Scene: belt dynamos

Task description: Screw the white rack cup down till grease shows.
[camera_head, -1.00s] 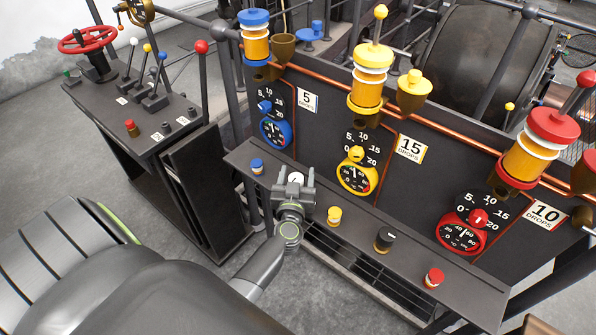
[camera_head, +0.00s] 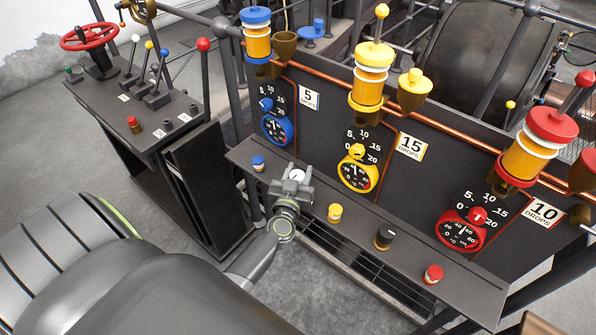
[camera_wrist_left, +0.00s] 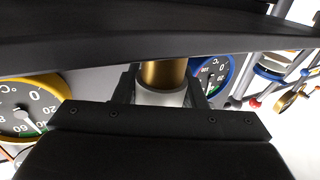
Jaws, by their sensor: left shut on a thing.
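The white rack cup (camera_head: 297,175) stands on the dark shelf (camera_head: 372,232), between the blue and yellow cups. In the head view only its white top shows above my left gripper (camera_head: 291,187). In the left wrist view the white cup (camera_wrist_left: 163,98) sits between the two fingers of my left gripper (camera_wrist_left: 163,92), which is shut on it. A brass-coloured part (camera_wrist_left: 165,72) shows between the white cup and the shelf. I see no grease, and the far side of the cup is hidden. My right gripper is not in view.
Along the same shelf are a blue cup (camera_head: 258,163), a yellow cup (camera_head: 335,213), a black cup (camera_head: 384,236) and a red cup (camera_head: 433,274). The panel with gauges and oilers rises behind. A lever console (camera_head: 150,115) stands at the left.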

